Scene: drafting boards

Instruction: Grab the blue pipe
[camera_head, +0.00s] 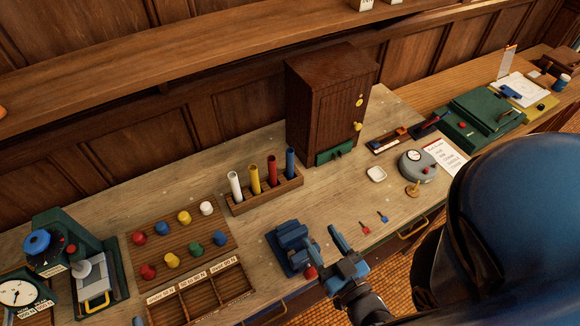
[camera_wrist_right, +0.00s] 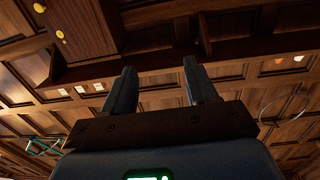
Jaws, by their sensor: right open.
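The blue pipe (camera_head: 290,162) stands upright at the right end of a wooden rack (camera_head: 238,209), beside a red, a yellow and a white pipe. My right gripper (camera_head: 322,238) is open and empty in the head view, in front of and to the right of the rack, clear of the pipe. Its two fingers (camera_wrist_right: 158,70) are apart in the right wrist view, with nothing between them. The blue pipe does not show in the wrist view. My left gripper is in neither view.
A blue device (camera_head: 291,236) is close to the left of my right gripper. A dark wooden cabinet (camera_head: 315,105) stands behind the rack. A board of colored knobs (camera_head: 155,252) lies left. Bare table (camera_head: 345,205) lies between rack and small white dish (camera_head: 376,174).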

